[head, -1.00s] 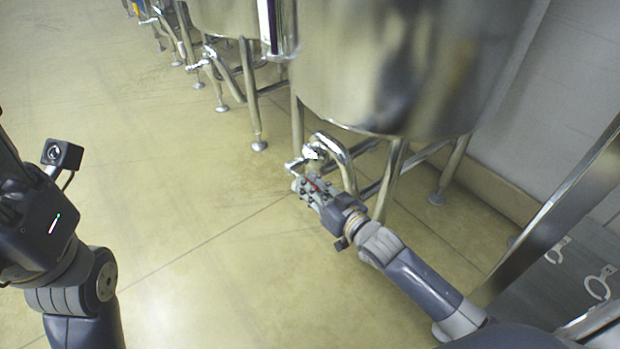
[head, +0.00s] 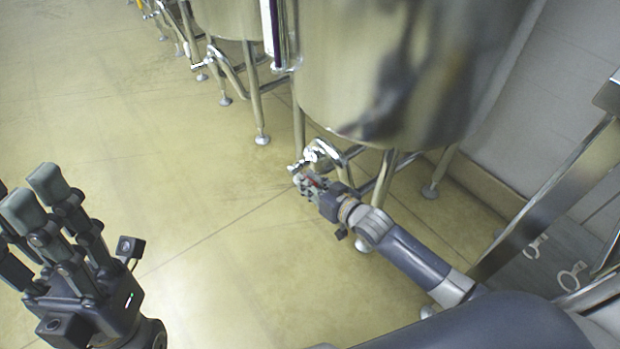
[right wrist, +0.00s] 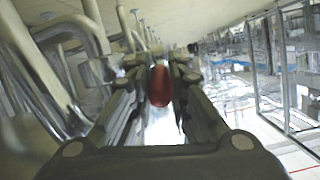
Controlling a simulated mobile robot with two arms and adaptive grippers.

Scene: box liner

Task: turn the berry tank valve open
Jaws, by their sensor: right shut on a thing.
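The steel tank (head: 350,75) stands on legs at the upper right of the head view. Below it, a shiny outlet pipe with the valve (head: 316,155) sticks out. My right gripper (head: 305,183) is at this valve, shut on its red handle (right wrist: 160,86). In the right wrist view the red handle sits between the two fingers; the rest of the valve is largely hidden. My left gripper (head: 30,198) is at the lower left of the head view, fingers up, open and empty, far from the valve.
Another tank (head: 228,18) and further pipes stand in a row toward the upper left. Tank legs (head: 384,178) stand close beside my right arm. A metal frame (head: 545,200) and the wall are at the right. The tiled floor is clear at left and centre.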

